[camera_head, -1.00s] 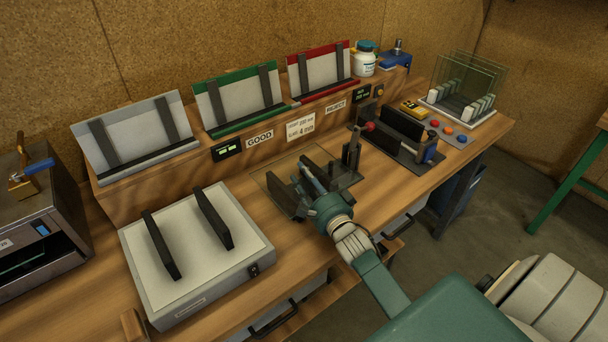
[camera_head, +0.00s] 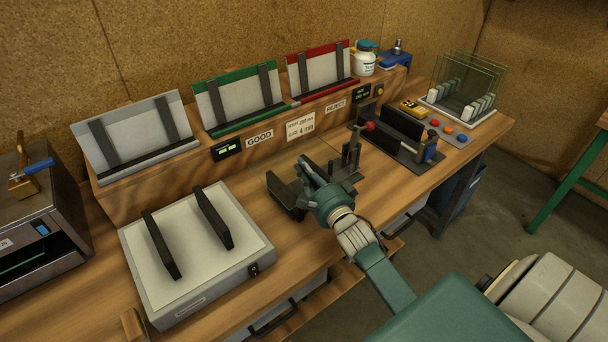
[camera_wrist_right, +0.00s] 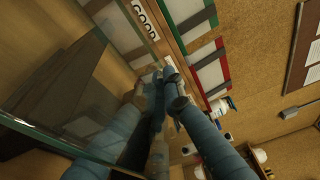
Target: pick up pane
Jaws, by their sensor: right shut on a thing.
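My right gripper (camera_head: 306,172) is shut on a clear glass pane, over the dark-jawed fixture (camera_head: 287,195) in the middle of the bench. The pane (camera_wrist_right: 85,70) fills the left of the right wrist view, with a pale greenish edge along the bottom. My two blue-grey fingers (camera_wrist_right: 163,88) meet at its right side in that view. In the head view the pane is too faint to make out, so its clearance from the fixture cannot be told. My left gripper is not in view.
A lightbox (camera_head: 190,285) with two dark bars lies left of the fixture. Grey, green-topped (camera_head: 238,98) and red-topped (camera_head: 320,70) stands line the back ledge. A second dark-jawed device (camera_head: 402,132) and a rack with several glass panes (camera_head: 468,80) are to the right.

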